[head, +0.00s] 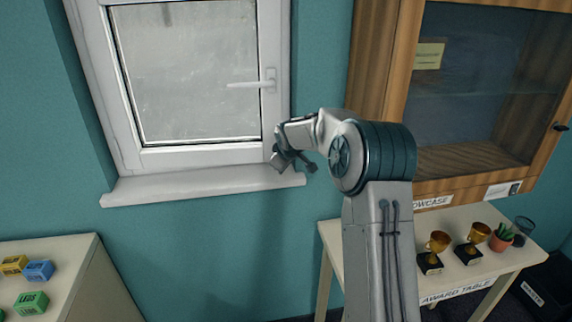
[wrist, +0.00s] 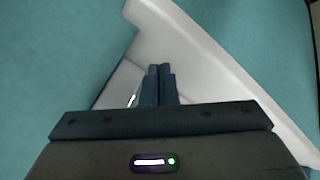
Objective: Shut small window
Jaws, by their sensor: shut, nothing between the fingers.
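The small window (head: 190,70) has a white frame and a frosted pane, on the teal wall at the upper left of the head view. Its white handle (head: 250,84) is on the right side of the sash and lies level. Whether the sash stands slightly ajar or flush is hard to tell. My gripper (head: 279,162) is at the window's lower right corner, just above the right end of the sill. In the wrist view my gripper (wrist: 160,70) has its dark fingers together and empty, in front of white window or sill surfaces. Contact cannot be told.
The white sill (head: 200,182) juts out below the window. A wooden showcase (head: 380,60) hangs to the right. Coloured blocks (head: 38,270) lie on a table at lower left.

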